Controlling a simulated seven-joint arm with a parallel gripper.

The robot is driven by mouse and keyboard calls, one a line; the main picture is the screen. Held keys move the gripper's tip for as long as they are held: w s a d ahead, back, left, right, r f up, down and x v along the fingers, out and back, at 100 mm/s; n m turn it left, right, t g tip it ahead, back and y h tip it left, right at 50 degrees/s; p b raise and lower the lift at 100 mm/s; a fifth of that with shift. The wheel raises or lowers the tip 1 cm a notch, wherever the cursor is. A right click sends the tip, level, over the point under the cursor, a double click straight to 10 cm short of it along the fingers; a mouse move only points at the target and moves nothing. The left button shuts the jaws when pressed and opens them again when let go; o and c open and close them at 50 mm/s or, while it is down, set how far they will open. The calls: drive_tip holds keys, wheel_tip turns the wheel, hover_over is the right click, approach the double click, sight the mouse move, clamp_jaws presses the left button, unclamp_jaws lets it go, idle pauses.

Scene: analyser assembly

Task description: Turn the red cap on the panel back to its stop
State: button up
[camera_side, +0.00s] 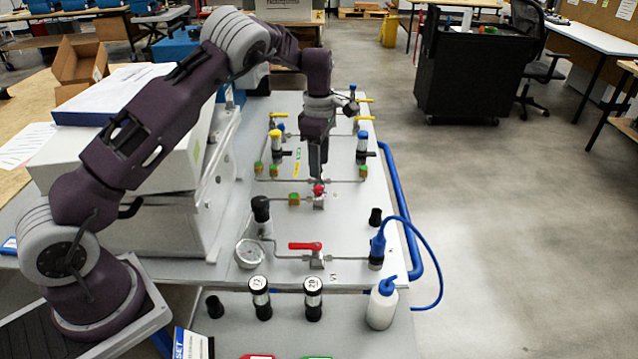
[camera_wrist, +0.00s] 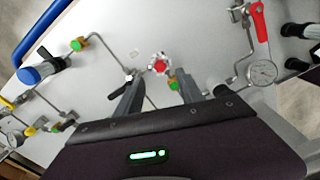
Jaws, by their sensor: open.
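The red cap (camera_side: 319,188) sits on a small valve on the grey panel (camera_side: 335,222), near the panel's middle. In the wrist view the red cap (camera_wrist: 160,66) is a red centre with a pale, lobed rim around it. My gripper (camera_side: 318,176) points down just above the cap in the side view. In the wrist view my gripper (camera_wrist: 160,78) is open, with one finger to each side of the cap's line and nothing held. I cannot tell whether either finger touches the cap.
A red lever valve (camera_side: 306,246) and a round gauge (camera_side: 249,253) sit nearer the camera. Blue-topped (camera_side: 363,143) and yellow-topped (camera_side: 276,142) fittings and thin pipes stand farther back. A blue rail (camera_side: 402,210) runs along the right edge. A white bottle (camera_side: 382,303) stands in front.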

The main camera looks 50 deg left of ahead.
sight(319, 187)
wheel_tip(319, 187, down, 7)
drive_tip(key=shift+f, duration=0.1)
clamp_jaws()
